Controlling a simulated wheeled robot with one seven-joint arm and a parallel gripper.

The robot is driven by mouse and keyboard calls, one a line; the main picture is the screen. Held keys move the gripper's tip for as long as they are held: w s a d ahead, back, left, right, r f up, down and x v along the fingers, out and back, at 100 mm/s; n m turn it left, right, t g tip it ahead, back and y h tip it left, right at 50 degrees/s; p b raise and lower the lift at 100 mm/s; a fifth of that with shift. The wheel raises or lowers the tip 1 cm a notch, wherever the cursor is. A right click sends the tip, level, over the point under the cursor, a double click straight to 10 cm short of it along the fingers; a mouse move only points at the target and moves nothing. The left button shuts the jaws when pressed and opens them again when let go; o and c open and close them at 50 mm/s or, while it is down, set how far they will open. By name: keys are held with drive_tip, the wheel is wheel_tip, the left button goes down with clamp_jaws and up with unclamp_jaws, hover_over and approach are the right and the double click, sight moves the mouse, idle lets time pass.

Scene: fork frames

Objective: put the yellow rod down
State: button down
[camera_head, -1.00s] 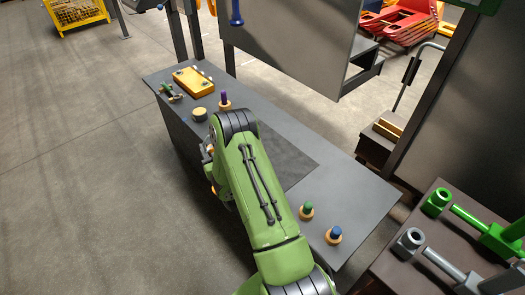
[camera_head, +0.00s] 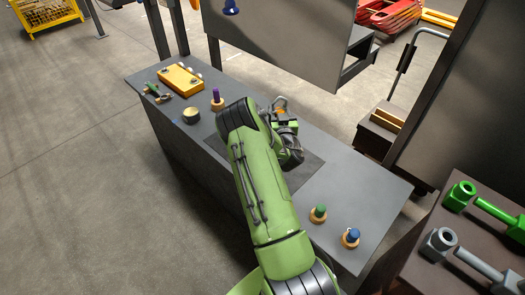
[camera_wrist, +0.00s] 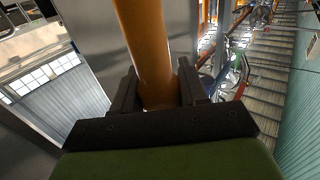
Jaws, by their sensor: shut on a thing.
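The yellow rod (camera_wrist: 146,45) stands between the two dark fingers of my gripper (camera_wrist: 158,88) in the wrist view. The fingers are shut on it, and the rod runs up out of the top of that view. In the head view, my gripper (camera_head: 284,118) is above the middle of the grey bench, to the right of my green forearm.
The grey bench (camera_head: 355,180) holds a dark mat (camera_head: 308,172) under my arm. A yellow block (camera_head: 180,79), a round tin (camera_head: 191,116) and a purple peg (camera_head: 216,96) stand left. A green peg (camera_head: 319,211) and a blue peg (camera_head: 352,236) stand front right.

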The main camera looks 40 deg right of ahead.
drive_tip(key=shift+d+r, duration=0.15)
drive_tip(key=shift+d, duration=0.2)
drive_tip(key=shift+d+f, duration=0.15)
drive_tip(key=shift+f, duration=0.05)
wheel_tip(320, 180, down, 10)
drive_tip(key=b, duration=0.4)
drive_tip(key=shift+r, duration=0.25)
drive_tip(key=shift+f+b, duration=0.1)
drive_tip(key=shift+b, duration=0.25)
drive_tip(key=c, duration=0.6)
unclamp_jaws()
drive_tip(key=shift+s, duration=0.1)
